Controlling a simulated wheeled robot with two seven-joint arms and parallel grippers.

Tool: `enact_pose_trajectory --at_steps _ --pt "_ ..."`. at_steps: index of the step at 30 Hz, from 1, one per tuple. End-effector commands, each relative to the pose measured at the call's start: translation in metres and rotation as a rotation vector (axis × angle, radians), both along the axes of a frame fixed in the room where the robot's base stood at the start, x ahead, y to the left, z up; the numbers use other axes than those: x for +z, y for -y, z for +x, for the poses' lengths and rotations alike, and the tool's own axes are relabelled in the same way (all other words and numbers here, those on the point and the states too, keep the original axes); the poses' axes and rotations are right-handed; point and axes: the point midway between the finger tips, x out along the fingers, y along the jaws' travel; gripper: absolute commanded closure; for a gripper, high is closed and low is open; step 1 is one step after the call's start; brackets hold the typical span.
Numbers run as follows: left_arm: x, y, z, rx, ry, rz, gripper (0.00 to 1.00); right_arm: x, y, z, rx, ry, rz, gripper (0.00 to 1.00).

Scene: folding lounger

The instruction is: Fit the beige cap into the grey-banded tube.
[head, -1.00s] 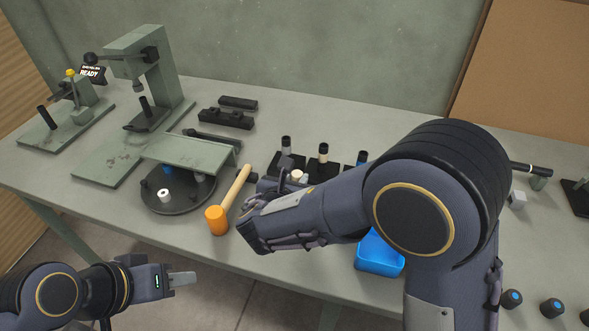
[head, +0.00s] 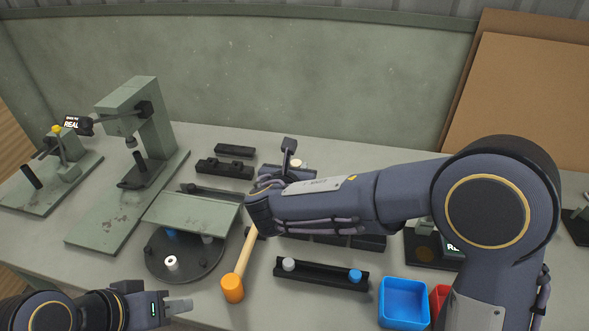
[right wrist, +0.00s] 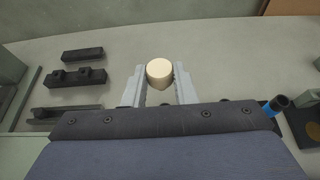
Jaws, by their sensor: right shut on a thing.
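The beige cap (right wrist: 159,72) sits between the two fingers of my right gripper (right wrist: 159,88) in the right wrist view, and the fingers are shut on it. In the head view the cap (head: 297,163) shows just beyond my right forearm, above the table. The grey-banded tube cannot be made out in either view now; my right arm covers the area of the tube stands. A blue-banded tube (right wrist: 277,104) shows at the right of the right wrist view. My left gripper (head: 180,306) is empty at the lower left, in front of the table; its finger gap is unclear.
A black tray (head: 320,276) holds a grey cap (head: 289,264) and a blue cap (head: 355,275). A blue bin (head: 404,302) stands to its right. An orange mallet (head: 232,288) lies left of the tray. A green press (head: 150,130) and black blocks (head: 225,168) are further left.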

Motion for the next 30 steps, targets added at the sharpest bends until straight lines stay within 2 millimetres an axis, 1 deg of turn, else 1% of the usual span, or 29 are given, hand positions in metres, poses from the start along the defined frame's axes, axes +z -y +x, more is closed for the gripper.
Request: enact_pose_trajectory --at_steps 5,18,23,30 --pt "-0.010 0.000 0.000 0.000 0.000 0.000 0.64 -0.010 0.000 0.000 0.000 0.000 0.000 0.96" --pt "-0.048 0.000 0.000 0.000 0.000 0.000 0.64 -0.051 0.000 0.000 0.000 0.000 -0.001 0.96" --pt "-0.054 0.000 0.000 0.000 0.000 0.000 0.64 -0.058 0.000 0.000 0.000 0.000 0.000 0.96" --pt "-0.054 0.000 0.000 0.000 0.000 0.000 0.64 -0.058 0.000 0.000 0.000 0.000 0.000 0.96"
